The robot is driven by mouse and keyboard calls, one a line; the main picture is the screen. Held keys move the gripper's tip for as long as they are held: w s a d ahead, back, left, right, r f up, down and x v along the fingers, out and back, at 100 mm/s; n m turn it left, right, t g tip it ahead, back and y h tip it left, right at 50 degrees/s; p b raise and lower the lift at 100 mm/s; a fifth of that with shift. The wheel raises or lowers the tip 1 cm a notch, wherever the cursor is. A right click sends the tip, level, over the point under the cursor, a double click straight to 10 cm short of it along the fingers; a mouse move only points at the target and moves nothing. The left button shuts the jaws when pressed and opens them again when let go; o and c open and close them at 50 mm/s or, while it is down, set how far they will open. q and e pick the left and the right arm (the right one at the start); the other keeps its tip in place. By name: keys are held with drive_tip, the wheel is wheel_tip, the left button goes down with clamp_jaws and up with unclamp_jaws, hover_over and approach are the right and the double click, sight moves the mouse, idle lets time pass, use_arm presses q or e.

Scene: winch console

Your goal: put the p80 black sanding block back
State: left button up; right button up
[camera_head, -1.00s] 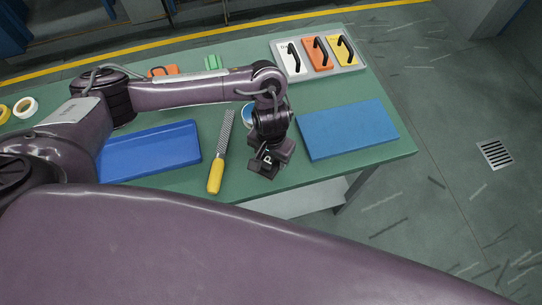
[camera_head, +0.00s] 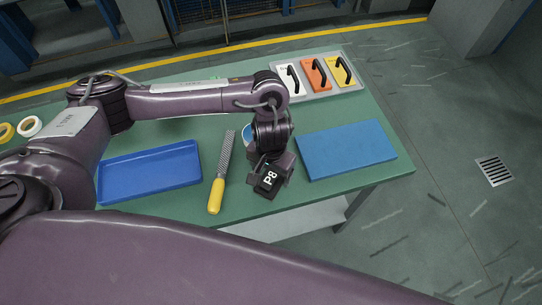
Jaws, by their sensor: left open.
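The black sanding block (camera_head: 269,182) with white "P8" lettering is near the front edge of the green table, right of the yellow-handled rasp. My left gripper (camera_head: 273,170) is open just behind and over the block, and hides part of it. I cannot tell whether the fingers touch the block. A grey tray (camera_head: 314,93) at the back right holds a white block (camera_head: 284,79), an orange block (camera_head: 313,73) and a yellow block (camera_head: 336,69), each with a black handle. My right gripper is not in view.
A blue flat slab (camera_head: 346,149) lies right of my left gripper. A blue shallow tray (camera_head: 150,173) and the rasp (camera_head: 216,194) lie to its left. Tape rolls (camera_head: 29,127) are at the far left. Green tabletop is bare between the slab and the grey tray.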

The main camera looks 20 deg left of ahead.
sight(271, 177)
use_arm(q)
wheel_tip(271, 177, up, 8)
drive_tip(key=p, duration=0.1)
drive_tip(key=shift+r, duration=0.25)
drive_tip(key=shift+s, duration=0.1)
idle(0.4)
